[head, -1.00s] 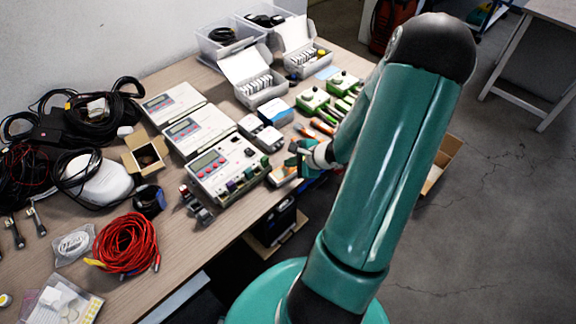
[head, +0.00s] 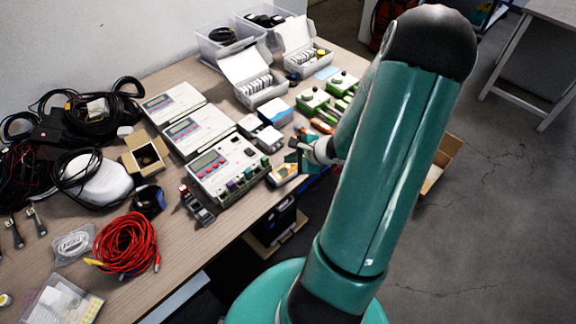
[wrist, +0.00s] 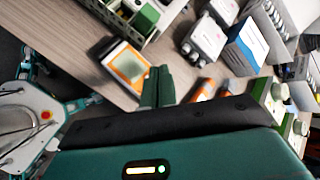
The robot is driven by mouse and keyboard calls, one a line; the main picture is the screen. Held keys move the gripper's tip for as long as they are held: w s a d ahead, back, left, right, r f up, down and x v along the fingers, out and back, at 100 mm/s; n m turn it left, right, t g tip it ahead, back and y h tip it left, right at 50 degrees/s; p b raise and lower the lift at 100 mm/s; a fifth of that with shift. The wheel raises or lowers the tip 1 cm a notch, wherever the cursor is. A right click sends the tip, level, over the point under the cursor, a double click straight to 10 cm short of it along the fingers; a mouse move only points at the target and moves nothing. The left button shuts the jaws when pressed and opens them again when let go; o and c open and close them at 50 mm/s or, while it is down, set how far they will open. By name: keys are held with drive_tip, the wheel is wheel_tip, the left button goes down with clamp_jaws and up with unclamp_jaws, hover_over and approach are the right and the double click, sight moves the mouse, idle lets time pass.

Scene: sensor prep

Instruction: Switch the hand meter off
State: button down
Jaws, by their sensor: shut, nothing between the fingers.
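The small flat orange-and-white device with a pale green screen, which looks like the hand meter (wrist: 128,68), lies face up on the table. In the head view the meter (head: 283,175) is beside the large grey instrument, near the table's front edge. My gripper (head: 301,158) is just right of it in the head view. In the wrist view my gripper (wrist: 158,80) has its green fingers together and empty, beside the meter's right edge. I cannot tell whether they touch it. The meter's switch is too small to make out.
A large grey instrument (head: 228,168) stands left of the meter. White boxes (head: 268,138), orange-handled tools (head: 322,126) and green devices (head: 312,101) crowd the table behind my gripper. A red cable coil (head: 126,243) lies front left. The table's front edge is close.

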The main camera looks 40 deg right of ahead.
sight(292, 169)
drive_tip(key=shift+r, duration=2.35)
drive_tip(key=shift+s, duration=0.1)
